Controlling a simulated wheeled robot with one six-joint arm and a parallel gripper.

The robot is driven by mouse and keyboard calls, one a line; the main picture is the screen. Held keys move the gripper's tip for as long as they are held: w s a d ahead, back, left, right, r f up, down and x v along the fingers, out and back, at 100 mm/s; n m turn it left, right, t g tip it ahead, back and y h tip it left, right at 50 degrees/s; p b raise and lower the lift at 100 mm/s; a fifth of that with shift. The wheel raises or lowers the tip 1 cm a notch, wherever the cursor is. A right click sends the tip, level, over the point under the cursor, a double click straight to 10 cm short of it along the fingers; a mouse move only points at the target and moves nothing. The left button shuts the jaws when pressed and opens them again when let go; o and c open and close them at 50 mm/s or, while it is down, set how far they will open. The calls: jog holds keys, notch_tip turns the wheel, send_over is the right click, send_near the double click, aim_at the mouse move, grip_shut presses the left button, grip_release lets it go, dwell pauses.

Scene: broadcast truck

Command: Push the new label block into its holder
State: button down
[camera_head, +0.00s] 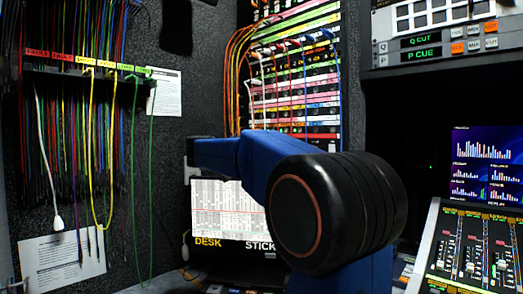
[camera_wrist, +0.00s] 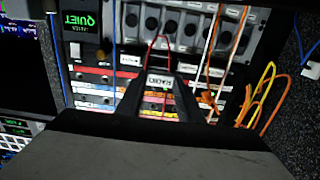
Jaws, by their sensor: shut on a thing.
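In the wrist view, a white label block (camera_wrist: 160,82) with dark lettering that seems to read RADIO sits between the fingertips of my gripper (camera_wrist: 158,92). My gripper is shut on it. The block is in front of the patch panel (camera_wrist: 92,78), roughly in line with a row of other white labels, one to its left (camera_wrist: 130,60) and one to its right (camera_wrist: 205,84). I cannot tell whether the block touches its holder, which is hidden behind block and fingers. In the head view my blue arm hides the gripper and the block.
Patch cables hang around the panel: a red loop (camera_wrist: 150,48) just above the block, and orange cables (camera_wrist: 262,95) to the right. In the head view, coloured cables (camera_head: 238,85) run down the rack's left side. A fader desk (camera_head: 470,250) stands at the right.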

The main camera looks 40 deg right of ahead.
jog(key=shift+w+d, duration=0.2)
jog(key=shift+d, duration=2.65)
jog(key=shift+w+d, duration=0.15)
jog(key=shift+d, duration=1.95)
jog(key=c, duration=1.2)
grip_release()
jog(key=shift+o, duration=0.2)
jog(key=shift+a, duration=0.15)
jog(key=s+a, duration=0.1)
jog(key=a, duration=1.6)
jog(key=shift+s, duration=0.2)
jog(key=shift+r, duration=0.1)
